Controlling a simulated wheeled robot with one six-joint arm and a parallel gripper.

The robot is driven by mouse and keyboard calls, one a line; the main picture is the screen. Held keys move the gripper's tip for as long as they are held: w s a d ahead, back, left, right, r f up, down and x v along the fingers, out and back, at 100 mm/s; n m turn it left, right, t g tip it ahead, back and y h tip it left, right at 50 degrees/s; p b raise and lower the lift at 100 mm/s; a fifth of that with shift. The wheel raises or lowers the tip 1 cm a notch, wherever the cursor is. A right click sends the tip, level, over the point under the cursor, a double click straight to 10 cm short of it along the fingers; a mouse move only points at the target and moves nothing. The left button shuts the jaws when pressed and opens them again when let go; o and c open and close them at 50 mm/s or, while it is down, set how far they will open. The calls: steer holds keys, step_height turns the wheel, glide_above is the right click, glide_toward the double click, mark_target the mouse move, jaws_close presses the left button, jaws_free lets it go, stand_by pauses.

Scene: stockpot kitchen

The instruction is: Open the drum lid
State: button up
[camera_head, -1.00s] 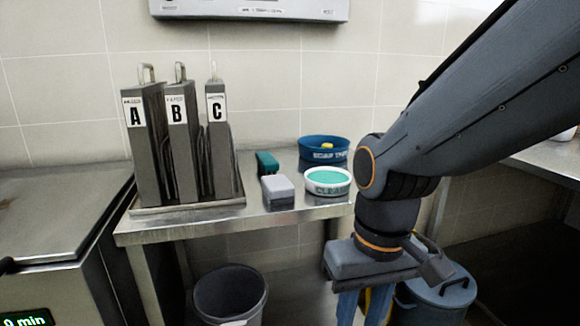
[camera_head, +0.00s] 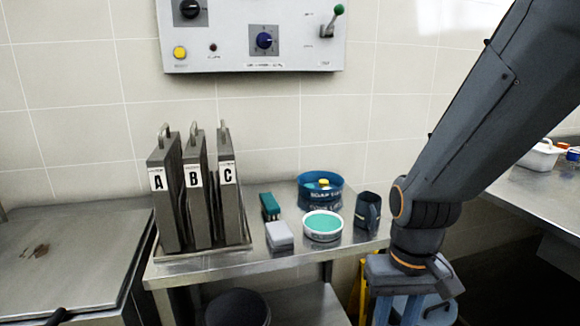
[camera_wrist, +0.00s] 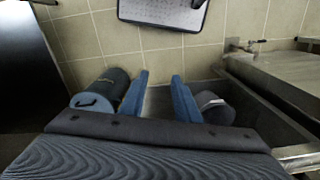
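The drum (camera_wrist: 118,78) is a dark blue-grey cylinder on the left in the wrist view. Its lid (camera_wrist: 84,102) has a dark handle and looks shut. In the head view only part of the drum (camera_head: 438,313) shows at the bottom edge, behind my gripper (camera_head: 398,310). In the wrist view my gripper (camera_wrist: 160,76) has its two blue fingers spread with nothing between them. The drum lies beyond the left finger, apart from it as far as I can tell.
A steel table (camera_head: 205,268) holds plates A, B and C (camera_head: 195,200), a green-topped bowl (camera_head: 323,224), a blue bowl (camera_head: 318,203) and a dark mug (camera_head: 367,212). A bin (camera_head: 238,306) stands below. A control panel (camera_head: 222,45) hangs on the wall.

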steer(key=shift+s+d+r, duration=0.1)
steer(key=shift+d+r, duration=0.15)
steer(key=shift+r, duration=0.05)
steer(key=shift+c, duration=0.4)
steer(key=shift+d, duration=0.1)
jaws_close()
steer(key=m+t+y+b, duration=0.4)
steer(key=m+t+b, duration=1)
steer(key=m+b, duration=1.5)
glide_above(444, 323)
steer(key=s+d+p, duration=0.2)
steer(key=s+p, duration=0.2)
steer(key=s, duration=0.5)
step_height(444, 323, down, 34)
steer(key=m, duration=0.4)
steer(key=b+x, duration=0.1)
steer(key=x, duration=0.8)
steer(key=shift+w+d+f+b, duration=0.15)
steer(key=shift+w+f+b, duration=0.15)
steer(key=shift+b, duration=0.1)
